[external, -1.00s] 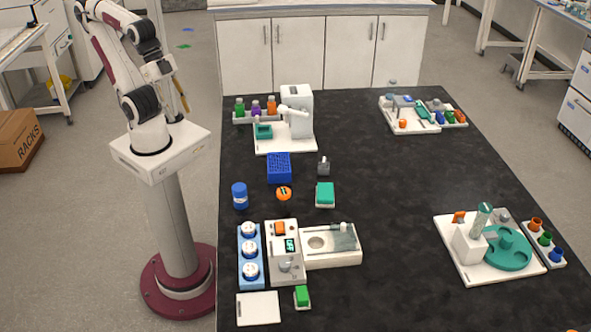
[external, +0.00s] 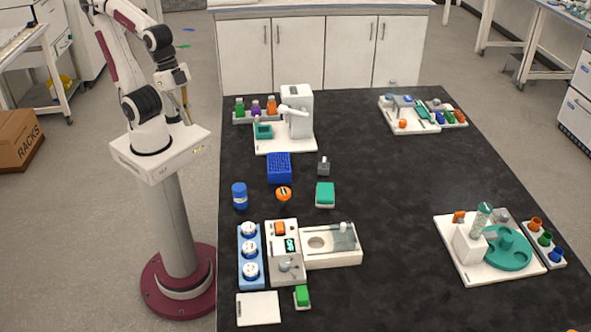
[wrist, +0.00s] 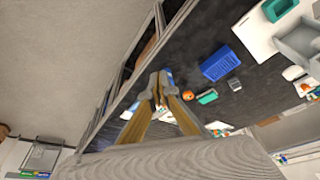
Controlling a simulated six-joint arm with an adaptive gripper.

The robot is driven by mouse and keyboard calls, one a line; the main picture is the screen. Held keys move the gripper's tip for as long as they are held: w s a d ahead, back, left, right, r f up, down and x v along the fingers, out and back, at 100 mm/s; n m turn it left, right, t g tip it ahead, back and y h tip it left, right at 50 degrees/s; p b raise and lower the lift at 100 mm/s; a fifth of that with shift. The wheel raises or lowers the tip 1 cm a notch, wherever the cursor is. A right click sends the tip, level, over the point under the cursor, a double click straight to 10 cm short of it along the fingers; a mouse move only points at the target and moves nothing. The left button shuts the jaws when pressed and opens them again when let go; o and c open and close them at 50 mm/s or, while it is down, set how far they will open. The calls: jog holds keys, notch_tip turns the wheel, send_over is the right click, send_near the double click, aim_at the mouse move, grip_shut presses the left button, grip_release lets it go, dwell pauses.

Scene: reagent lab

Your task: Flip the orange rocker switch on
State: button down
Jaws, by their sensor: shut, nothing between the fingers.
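The orange rocker switch (external: 280,228) sits at the top left of a white instrument (external: 284,268) near the front left of the dark bench, in the external view. A small dark display with lit characters is just below the switch, and a grey knob is lower down. My gripper (external: 186,116) is off the bench to the left, above my base, well apart from the switch and pointing down. In the wrist view my gripper (wrist: 160,92) has its fingers together and holds nothing. I cannot make out the switch in the wrist view.
A blue tray with white-capped bottles (external: 249,270) stands left of the instrument. A white basin unit (external: 332,258) adjoins its right side. A blue bottle (external: 239,195), an orange-topped item (external: 284,193) and a blue rack (external: 279,166) stand behind. The bench's middle is clear.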

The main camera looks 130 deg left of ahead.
jog(key=w+f+g, duration=0.2)
jog(key=w+f, duration=0.1)
jog(key=w, duration=1)
jog(key=m+t+h, duration=0.1)
jog(key=m+h, duration=0.2)
jog(key=m, duration=0.6)
send_over(279, 229)
jog(key=s+a, duration=0.4)
notch_tip(279, 229, down, 3)
jog(key=shift+w+d+m, duration=0.15)
jog(key=shift+m, duration=0.15)
jog(key=shift+f, duration=0.2)
jog(key=shift+a+x, duration=0.15)
jog(key=shift+x, duration=3.25)
jog(key=shift+a+x, duration=0.15)
jog(key=shift+x, duration=3.25)
jog(key=shift+f, duration=0.2)
